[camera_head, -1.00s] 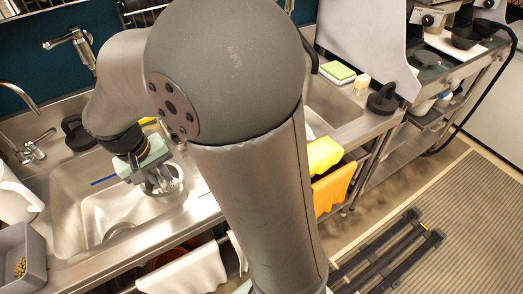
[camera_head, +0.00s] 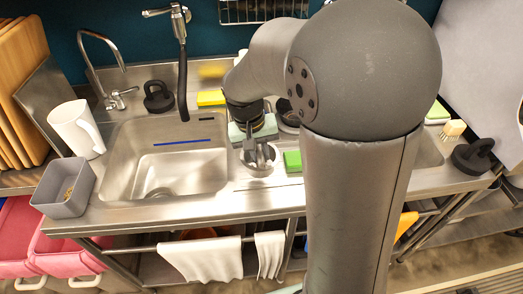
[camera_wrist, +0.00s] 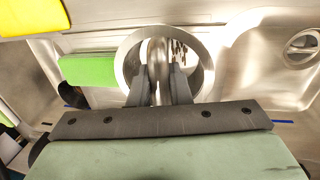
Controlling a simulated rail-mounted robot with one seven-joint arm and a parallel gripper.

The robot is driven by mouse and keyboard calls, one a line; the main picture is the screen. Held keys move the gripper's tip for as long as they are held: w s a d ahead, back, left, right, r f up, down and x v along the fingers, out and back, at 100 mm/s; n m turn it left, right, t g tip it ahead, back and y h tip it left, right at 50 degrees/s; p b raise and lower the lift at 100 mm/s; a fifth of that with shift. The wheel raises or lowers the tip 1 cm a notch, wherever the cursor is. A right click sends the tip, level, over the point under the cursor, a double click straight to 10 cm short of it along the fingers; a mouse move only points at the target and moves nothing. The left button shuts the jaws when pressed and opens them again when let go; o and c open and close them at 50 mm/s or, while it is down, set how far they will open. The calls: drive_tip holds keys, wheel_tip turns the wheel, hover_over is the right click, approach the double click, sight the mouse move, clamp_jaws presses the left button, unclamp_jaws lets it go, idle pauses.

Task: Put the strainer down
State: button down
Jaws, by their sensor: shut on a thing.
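The strainer (camera_head: 258,158) is a metal, ring-rimmed piece below my wrist, at the right edge of the left sink basin (camera_head: 128,160). In the wrist view, its round rim (camera_wrist: 208,62) surrounds a shiny metal part between my fingers. My gripper (camera_wrist: 160,80) is shut on the strainer; it also shows in the head view (camera_head: 256,142). The strainer is over the steel strip between the basins, beside a green sponge (camera_wrist: 88,70). I cannot tell whether it touches the counter.
The green sponge (camera_head: 292,161) lies close right of the strainer. A tap (camera_head: 181,60), a yellow block (camera_head: 211,98) and a black round-handled object (camera_head: 158,97) stand behind. A white jug (camera_head: 77,128) and grey bin (camera_head: 66,188) are at left. My arm hides much of the right side.

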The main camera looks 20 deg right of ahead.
drive_tip(key=shift+w+d+f, duration=0.35)
drive_tip(key=shift+w+f, duration=0.1)
drive_tip(key=shift+f, duration=0.2)
drive_tip(key=shift+w+d+f, duration=0.3)
drive_tip(key=shift+w+f, duration=0.1)
drive_tip(key=shift+f, duration=0.2)
drive_tip(key=shift+w+d+f+p, duration=0.15)
drive_tip(key=shift+f+p, duration=0.2)
drive_tip(key=shift+f, duration=1.45)
drive_tip(key=shift+f, duration=0.15)
drive_tip(key=c, duration=1.3)
unclamp_jaws()
drive_tip(key=shift+c, duration=0.2)
